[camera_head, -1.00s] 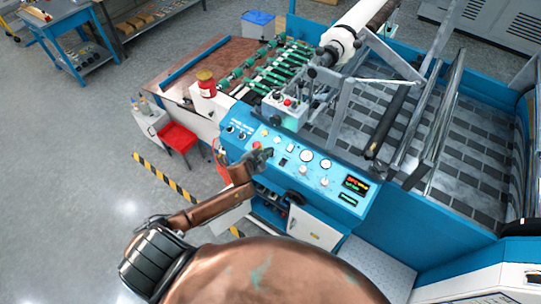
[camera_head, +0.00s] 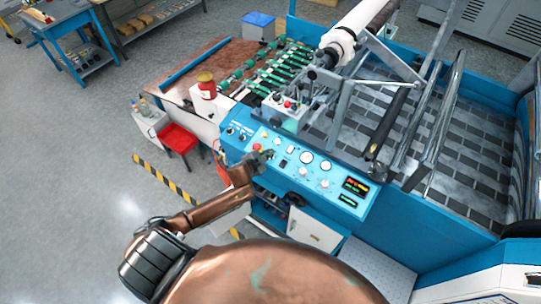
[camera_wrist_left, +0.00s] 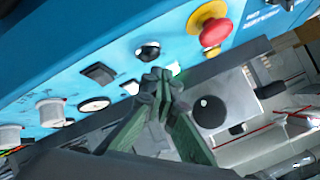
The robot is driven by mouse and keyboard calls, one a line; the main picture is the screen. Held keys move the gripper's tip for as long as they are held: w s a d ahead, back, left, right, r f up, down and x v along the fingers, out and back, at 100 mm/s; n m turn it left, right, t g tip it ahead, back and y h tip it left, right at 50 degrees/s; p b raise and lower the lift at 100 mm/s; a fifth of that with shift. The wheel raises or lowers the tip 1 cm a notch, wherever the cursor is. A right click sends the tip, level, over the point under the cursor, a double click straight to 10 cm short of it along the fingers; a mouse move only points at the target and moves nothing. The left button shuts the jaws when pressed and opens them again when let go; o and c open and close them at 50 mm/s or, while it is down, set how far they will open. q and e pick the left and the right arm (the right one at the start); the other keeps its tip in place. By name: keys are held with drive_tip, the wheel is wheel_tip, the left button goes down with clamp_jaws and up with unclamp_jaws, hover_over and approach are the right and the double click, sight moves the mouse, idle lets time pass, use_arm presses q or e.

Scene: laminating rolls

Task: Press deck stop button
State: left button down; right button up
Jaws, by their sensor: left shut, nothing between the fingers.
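The blue control panel (camera_head: 330,184) slopes along the front of the machine. A red mushroom button (camera_head: 257,147) sits near its left part. In the left wrist view this red button (camera_wrist_left: 216,33) has a yellow base and stands at the top, right of the fingertips. My left gripper (camera_head: 268,156) is at the panel, just beside the red button. In the left wrist view my left gripper (camera_wrist_left: 158,78) is shut and empty, its fingertips below a black round button (camera_wrist_left: 147,50). I cannot tell whether it touches the panel. My right gripper is not in view.
A small grey control box (camera_head: 284,104) with a red button stands behind the panel. Dials, knobs and a lit display (camera_head: 356,184) fill the panel's right part.

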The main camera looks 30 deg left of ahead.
use_arm(q)
drive_tip(key=shift+f, duration=0.1)
drive_tip(key=shift+w+f, duration=0.1)
drive_tip(key=shift+f, duration=0.2)
drive_tip(key=shift+w+f+b, duration=0.1)
drive_tip(key=shift+f+b, duration=0.25)
drive_tip(key=shift+f, duration=0.05)
idle(0.9)
drive_tip(key=shift+r, duration=0.1)
drive_tip(key=shift+s+r+p, duration=0.25)
drive_tip(key=shift+r+p, duration=0.45)
drive_tip(key=shift+p, duration=0.3)
drive_tip(key=r+p, duration=0.2)
drive_tip(key=s+r+p, duration=0.1)
drive_tip(key=r+p, duration=0.2)
idle(0.8)
